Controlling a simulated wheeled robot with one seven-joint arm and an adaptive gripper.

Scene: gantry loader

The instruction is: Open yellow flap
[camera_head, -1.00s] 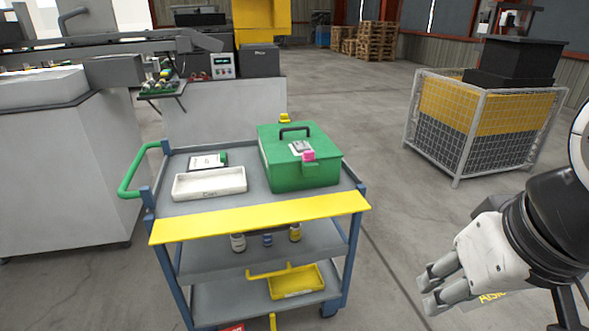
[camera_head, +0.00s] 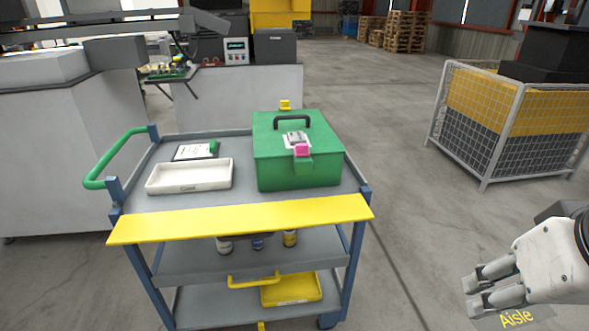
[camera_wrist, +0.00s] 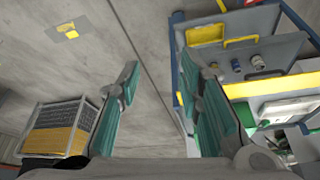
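The yellow flap (camera_head: 240,219) is a long flat strip along the front edge of the cart's top shelf. It juts out towards me, roughly level, and also shows in the wrist view (camera_wrist: 284,83). My gripper (camera_head: 480,290) is at the lower right of the head view, to the right of the cart and apart from the flap. In the wrist view my gripper (camera_wrist: 160,62) has its two fingers spread with only floor between them. It holds nothing.
The blue-framed cart (camera_head: 135,200) carries a green box (camera_head: 298,170), a white tray (camera_head: 190,178) and a clipboard (camera_head: 195,151). Lower shelves hold small bottles (camera_head: 258,242) and a yellow bin (camera_head: 292,290). A mesh cage (camera_head: 510,130) stands at right. Floor between is clear.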

